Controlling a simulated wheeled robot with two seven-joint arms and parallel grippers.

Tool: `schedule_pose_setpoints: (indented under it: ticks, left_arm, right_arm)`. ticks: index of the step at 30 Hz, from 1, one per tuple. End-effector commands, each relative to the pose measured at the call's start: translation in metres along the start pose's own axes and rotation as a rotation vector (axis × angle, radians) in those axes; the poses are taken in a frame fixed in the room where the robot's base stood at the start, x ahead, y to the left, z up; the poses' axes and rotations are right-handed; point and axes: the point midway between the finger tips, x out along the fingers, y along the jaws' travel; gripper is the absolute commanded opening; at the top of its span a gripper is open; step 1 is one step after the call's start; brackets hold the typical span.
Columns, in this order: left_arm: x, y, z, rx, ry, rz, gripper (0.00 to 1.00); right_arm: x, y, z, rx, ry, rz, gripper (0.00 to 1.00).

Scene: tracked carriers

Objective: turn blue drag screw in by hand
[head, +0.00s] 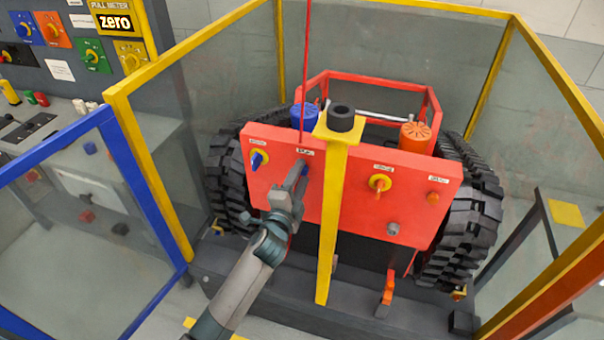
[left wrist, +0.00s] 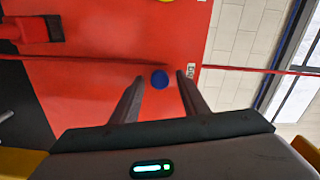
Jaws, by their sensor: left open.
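The blue drag screw is a small round blue head (left wrist: 159,79) on the red panel (head: 280,142). In the left wrist view it shows between my two open fingers, with a gap on each side. In the head view only a bit of blue shows by the fingertips, below a small white label (head: 304,152); my fingers hide most of it. My left gripper (head: 299,174) is open in front of the panel and points at the screw; it also shows in the left wrist view (left wrist: 160,85). I cannot tell how deep the screw sits. My right gripper is not in view.
A yellow post (head: 333,215) stands just right of my gripper. A thin red rod (head: 307,55) rises above. Yellow-framed clear panels (head: 228,62) surround the tracked carrier.

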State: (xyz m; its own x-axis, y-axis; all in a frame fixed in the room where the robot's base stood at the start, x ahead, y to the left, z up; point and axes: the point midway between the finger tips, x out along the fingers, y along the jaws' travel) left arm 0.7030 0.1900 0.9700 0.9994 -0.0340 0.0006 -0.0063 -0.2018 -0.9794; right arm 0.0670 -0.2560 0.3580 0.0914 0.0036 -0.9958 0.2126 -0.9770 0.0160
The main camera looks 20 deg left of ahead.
Motion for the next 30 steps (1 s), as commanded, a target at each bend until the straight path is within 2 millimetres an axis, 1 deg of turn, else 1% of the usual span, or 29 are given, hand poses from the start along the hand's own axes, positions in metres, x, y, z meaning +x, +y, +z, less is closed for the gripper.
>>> schedule_pose_setpoints:
  ticks: [3,5,8,12,15,18,25,30]
  left_arm:
    - [0.000,0.000,0.000,-0.016,0.000,0.001,0.41]
    - [0.000,0.001,-0.001,-0.072,0.000,0.001,0.41]
    - [0.000,0.000,-0.001,-0.263,-0.002,0.001,0.41]
    - [0.000,-0.002,-0.001,-0.617,-0.003,0.001,0.41]
    - [0.000,-0.002,-0.001,-0.792,-0.001,0.000,0.41]
    - [0.000,0.000,0.000,-0.853,-0.001,0.000,0.41]
    - [0.000,0.000,0.000,-0.849,0.000,0.001,0.41]
    - [0.001,0.000,-0.001,-0.847,-0.001,0.001,0.41]
  right_arm:
    - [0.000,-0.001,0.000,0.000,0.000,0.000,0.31]
    - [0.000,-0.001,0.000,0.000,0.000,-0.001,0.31]
    - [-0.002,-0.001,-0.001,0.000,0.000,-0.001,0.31]
    - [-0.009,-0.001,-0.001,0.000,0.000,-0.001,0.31]
    - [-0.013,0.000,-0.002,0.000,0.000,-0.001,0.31]
    - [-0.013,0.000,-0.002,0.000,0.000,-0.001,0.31]
    - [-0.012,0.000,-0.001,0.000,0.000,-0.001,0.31]
    - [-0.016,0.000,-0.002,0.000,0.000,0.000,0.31]
